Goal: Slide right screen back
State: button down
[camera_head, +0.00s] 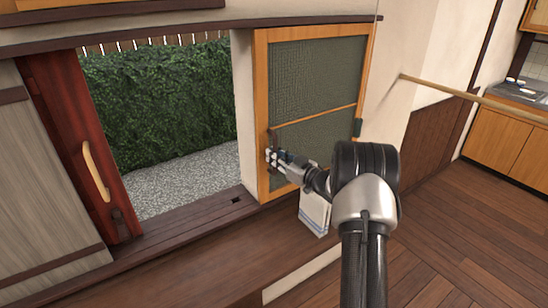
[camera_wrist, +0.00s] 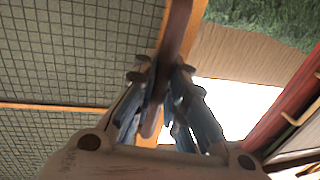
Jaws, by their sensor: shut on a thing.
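The right screen (camera_head: 316,65) is an orange wood frame with dark mesh, standing to the right of the open doorway. Its mesh also fills the left of the wrist view (camera_wrist: 70,50). A dark upright handle (camera_head: 270,138) sits on the screen's left stile. In the wrist view the handle (camera_wrist: 177,35) runs down between my fingers. My gripper (camera_head: 275,158) is shut on this handle, and its fingers (camera_wrist: 165,105) lie on both sides of it. The fingers and arm hide the handle's lower part and some of the frame.
The doorway opens onto gravel (camera_head: 185,178) and a green hedge (camera_head: 155,85). A dark red door (camera_head: 70,135) with a pale curved handle (camera_head: 96,170) stands at the left. A wooden pole (camera_head: 450,90) juts in from the right.

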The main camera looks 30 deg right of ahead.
jog(key=shift+f, duration=0.15)
jog(key=c, duration=1.6)
grip_release()
jog(key=shift+s, duration=0.1)
jog(key=v, duration=1.2)
jog(key=shift+d, duration=0.1)
